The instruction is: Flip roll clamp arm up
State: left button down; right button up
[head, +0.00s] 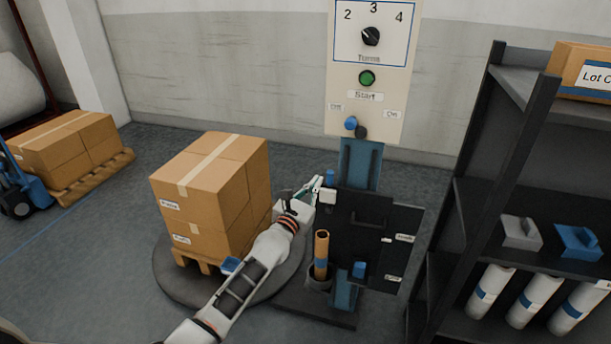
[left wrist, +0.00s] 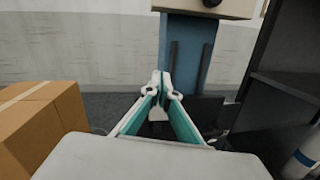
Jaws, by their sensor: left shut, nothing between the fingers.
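The wrapping machine's dark carriage (head: 372,225) sits low on a blue column (head: 360,165). A small blue piece (head: 330,176) shows at its upper left; I cannot tell whether it is part of the roll clamp arm. A brown core tube (head: 321,248) stands upright in a dark holder at the carriage's left. My left gripper (head: 314,186) is beside the carriage's upper left, shut and empty. In the left wrist view its fingertips (left wrist: 161,82) meet in front of the column (left wrist: 187,65). Contact with the machine cannot be told. My right gripper is out of view.
Stacked boxes (head: 210,185) on a pallet stand on the round turntable (head: 175,277), left of my arm. A dark shelf rack (head: 470,190) with white rolls (head: 490,290) stands at right. A control panel (head: 367,80) is above the column. Open floor lies at left.

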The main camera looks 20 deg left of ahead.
pick_arm(q)
jog(key=s+r, duration=0.1)
jog(key=s, duration=0.1)
jog(key=s+a+r+p, duration=0.1)
jog(key=s+r, duration=0.1)
jog(key=shift+s+a+r, duration=0.1)
jog(key=shift+s+r, duration=0.05)
jog(key=shift+r, duration=0.1)
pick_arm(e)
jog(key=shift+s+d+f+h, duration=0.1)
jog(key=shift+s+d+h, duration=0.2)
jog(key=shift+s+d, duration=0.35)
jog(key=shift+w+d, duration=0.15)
